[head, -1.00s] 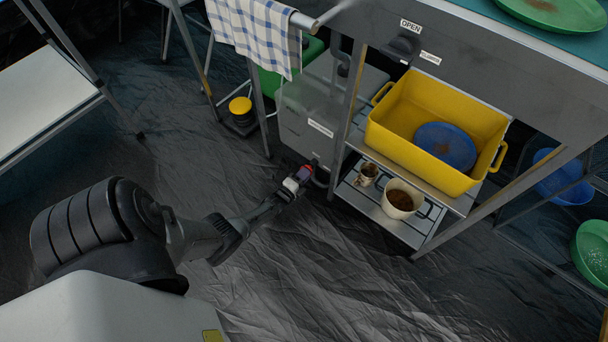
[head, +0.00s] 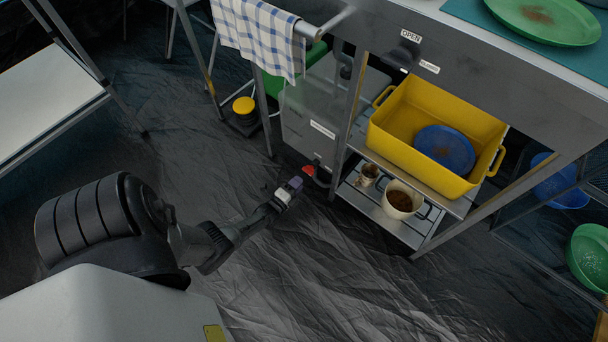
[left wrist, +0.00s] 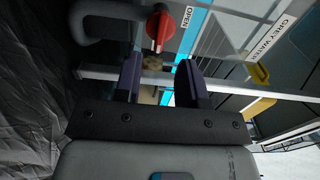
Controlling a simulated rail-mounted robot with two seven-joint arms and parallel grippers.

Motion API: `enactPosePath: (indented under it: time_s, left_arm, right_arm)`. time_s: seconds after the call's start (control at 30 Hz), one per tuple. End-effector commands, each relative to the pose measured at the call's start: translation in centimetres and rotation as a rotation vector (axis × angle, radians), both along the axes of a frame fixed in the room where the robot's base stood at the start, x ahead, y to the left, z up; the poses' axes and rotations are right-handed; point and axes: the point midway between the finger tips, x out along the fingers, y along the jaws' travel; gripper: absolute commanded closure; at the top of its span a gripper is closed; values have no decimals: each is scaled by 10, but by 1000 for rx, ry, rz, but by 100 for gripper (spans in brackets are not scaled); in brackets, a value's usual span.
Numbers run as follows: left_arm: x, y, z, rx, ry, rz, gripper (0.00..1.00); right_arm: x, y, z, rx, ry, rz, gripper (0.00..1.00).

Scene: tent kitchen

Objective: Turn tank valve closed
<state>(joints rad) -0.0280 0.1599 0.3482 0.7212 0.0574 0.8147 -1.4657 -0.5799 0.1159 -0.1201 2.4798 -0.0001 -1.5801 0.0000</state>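The tank valve's red handle (head: 316,171) sits low at the front of the grey tank (head: 308,135), near the floor. In the left wrist view the red handle (left wrist: 159,28) is beside a dark curved pipe (left wrist: 98,18), with an OPEN label (left wrist: 187,16) close by. My left gripper (head: 291,189) is just in front of the handle, a little apart from it. In the left wrist view its two purple fingers (left wrist: 159,80) are spread with a gap between them, and the handle lies beyond their tips. My right gripper is not in view.
A metal table leg (head: 349,120) stands right of the tank. A yellow tub (head: 392,125) is above. A yellow button (head: 244,105) stands left. The dark floor (head: 330,280) is clear.

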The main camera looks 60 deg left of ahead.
Motion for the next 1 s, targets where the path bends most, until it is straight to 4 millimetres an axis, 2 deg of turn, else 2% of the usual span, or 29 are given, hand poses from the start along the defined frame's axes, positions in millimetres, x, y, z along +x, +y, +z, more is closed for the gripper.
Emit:
enactPosePath:
  time_s: [0.03,0.2,0.43,0.67,1.0]
  left_arm:
    - [-12,-5,3,-1,3,0,63]
    - [-40,-17,2,-1,2,0,63]
    - [-67,-28,1,1,1,0,63]
    - [-77,-32,0,1,-1,-1,63]
    - [-78,-32,0,0,-1,-1,63]
  right_arm:
    - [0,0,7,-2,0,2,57]
    - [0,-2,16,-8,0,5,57]
    - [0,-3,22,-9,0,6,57]
    - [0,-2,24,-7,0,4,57]
    - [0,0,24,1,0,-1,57]
